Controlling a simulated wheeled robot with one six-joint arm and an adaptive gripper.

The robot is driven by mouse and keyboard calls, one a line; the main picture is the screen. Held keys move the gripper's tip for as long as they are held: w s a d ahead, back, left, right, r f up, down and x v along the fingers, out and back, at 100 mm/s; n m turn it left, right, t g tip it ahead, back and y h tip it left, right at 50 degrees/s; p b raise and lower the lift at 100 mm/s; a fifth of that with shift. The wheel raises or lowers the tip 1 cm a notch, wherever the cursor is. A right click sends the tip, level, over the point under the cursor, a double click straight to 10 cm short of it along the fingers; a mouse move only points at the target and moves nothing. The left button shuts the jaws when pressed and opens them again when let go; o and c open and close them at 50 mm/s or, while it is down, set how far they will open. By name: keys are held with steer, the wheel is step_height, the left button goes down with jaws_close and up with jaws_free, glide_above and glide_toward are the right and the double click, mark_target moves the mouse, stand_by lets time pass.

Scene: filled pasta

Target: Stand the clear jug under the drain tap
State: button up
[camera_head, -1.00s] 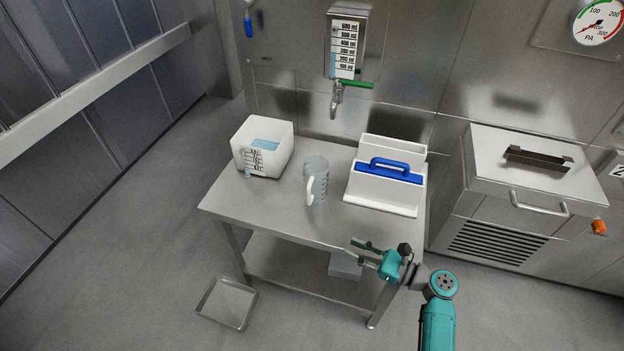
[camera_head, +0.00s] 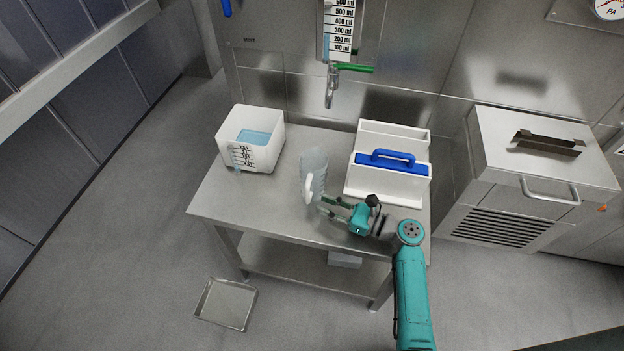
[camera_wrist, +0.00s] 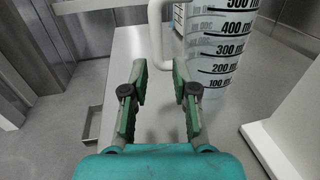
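The clear jug (camera_head: 316,172) stands upright on the steel table, with its white handle toward the front left. In the wrist view the jug (camera_wrist: 221,45) shows its millilitre scale, with the white handle (camera_wrist: 156,38) to its left. The drain tap (camera_head: 331,88) with a green lever hangs from the wall gauge, behind and above the jug. My gripper (camera_head: 328,204) is at the jug's lower right front in the head view. In the wrist view my gripper (camera_wrist: 160,82) is open, with nothing between its fingers and the handle just ahead.
A white tub (camera_head: 227,132) with blue liquid stands at the table's left. A white caddy (camera_head: 391,193) with a blue handle stands at the right, close to my arm. The steel table (camera_head: 273,203) has clear surface under the tap. A tray (camera_head: 226,304) lies on the floor.

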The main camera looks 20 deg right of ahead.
mark_target(308, 203)
steer(key=shift+x, duration=2.95)
steer(key=shift+s+a, duration=0.1)
steer(key=shift+a, duration=0.05)
jaws_close()
